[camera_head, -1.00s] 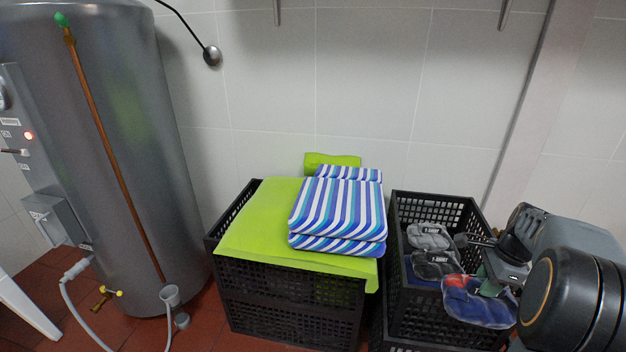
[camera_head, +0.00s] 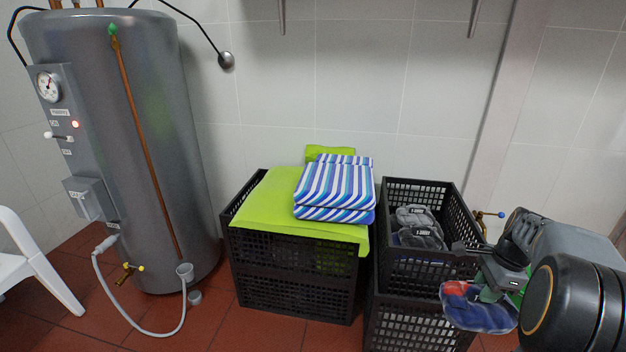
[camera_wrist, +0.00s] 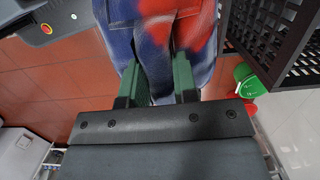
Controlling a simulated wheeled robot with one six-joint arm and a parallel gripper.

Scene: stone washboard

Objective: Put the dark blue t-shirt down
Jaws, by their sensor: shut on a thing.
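The dark blue t-shirt (camera_head: 478,309) has a red patch and hangs bunched from my gripper (camera_head: 490,291), in front of the right black crate. In the wrist view the t-shirt (camera_wrist: 150,38) fills the top middle, with my gripper's green fingers (camera_wrist: 160,82) shut on its cloth. The t-shirt is in the air over the red tiled floor, outside the crate. Its lower edge is clear of the floor in the wrist view. Part of the t-shirt is hidden behind the fingers.
The right black crate (camera_head: 465,205) holds grey folded t-shirts (camera_head: 420,238) and stands on another crate. A left crate (camera_head: 290,290) carries a green cloth (camera_head: 265,205) and striped towels (camera_head: 335,187). A boiler (camera_head: 140,150) and white chair (camera_head: 30,265) stand left. A green container (camera_wrist: 248,78) is near.

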